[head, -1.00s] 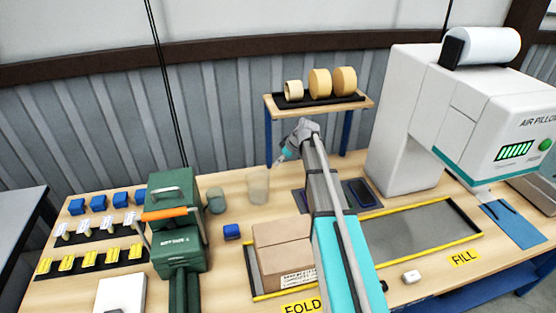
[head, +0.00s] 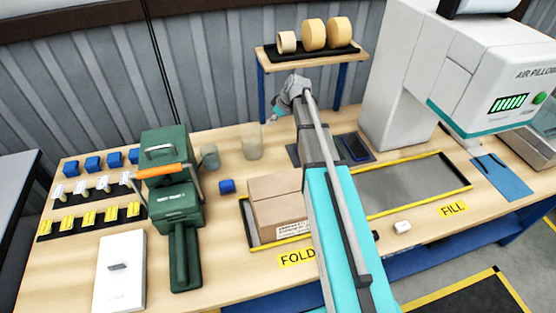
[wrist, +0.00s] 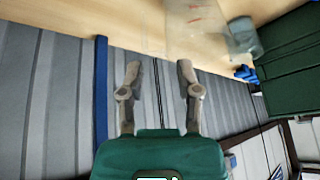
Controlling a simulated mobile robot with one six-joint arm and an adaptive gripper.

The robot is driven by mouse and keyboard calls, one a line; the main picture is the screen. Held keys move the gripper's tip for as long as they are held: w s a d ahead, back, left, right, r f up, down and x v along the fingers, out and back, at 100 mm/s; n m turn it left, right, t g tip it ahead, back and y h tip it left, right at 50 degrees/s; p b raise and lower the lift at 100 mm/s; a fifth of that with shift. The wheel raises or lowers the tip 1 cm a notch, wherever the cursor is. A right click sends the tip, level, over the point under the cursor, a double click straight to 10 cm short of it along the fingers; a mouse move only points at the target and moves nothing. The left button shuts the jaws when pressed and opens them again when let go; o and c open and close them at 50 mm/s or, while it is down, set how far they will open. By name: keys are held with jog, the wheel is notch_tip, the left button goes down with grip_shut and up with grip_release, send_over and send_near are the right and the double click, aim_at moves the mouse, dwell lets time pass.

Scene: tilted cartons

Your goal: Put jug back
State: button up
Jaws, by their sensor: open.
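A clear, pale jug (head: 251,142) stands upright on the wooden bench, towards the back wall. A smaller grey-green translucent cup (head: 210,156) stands to its left. In the wrist view the jug (wrist: 205,28) shows faint red marks beyond the fingertips, with the grey cup (wrist: 243,38) beside it. My gripper (head: 272,120) is just behind and to the right of the jug in the head view, apart from it. In the wrist view my gripper (wrist: 158,72) has its two fingers spread with nothing between them.
A shelf (head: 315,59) with tape rolls is behind. A dark pad (head: 356,147) lies right of my arm. The white air-pillow machine (head: 400,95) fills the right.

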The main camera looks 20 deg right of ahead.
aim_at(279, 185)
jog(key=s+a+m+g+h, duration=0.1)
jog(key=s+m, duration=0.1)
jog(key=s, duration=0.7)
jog(key=s+a+f+m+g+h, duration=0.1)
jog(key=s+a+m, duration=0.1)
jog(key=s, duration=0.7)
jog(key=s+a+f+m+g+h, duration=0.1)
jog(key=s+a+m+h, duration=0.1)
jog(key=s, duration=0.6)
jog(key=shift+s+a+m+g, duration=0.2)
jog(key=shift+s+m+g, duration=0.15)
jog(key=shift+m, duration=0.55)
jog(key=shift+c, duration=0.3)
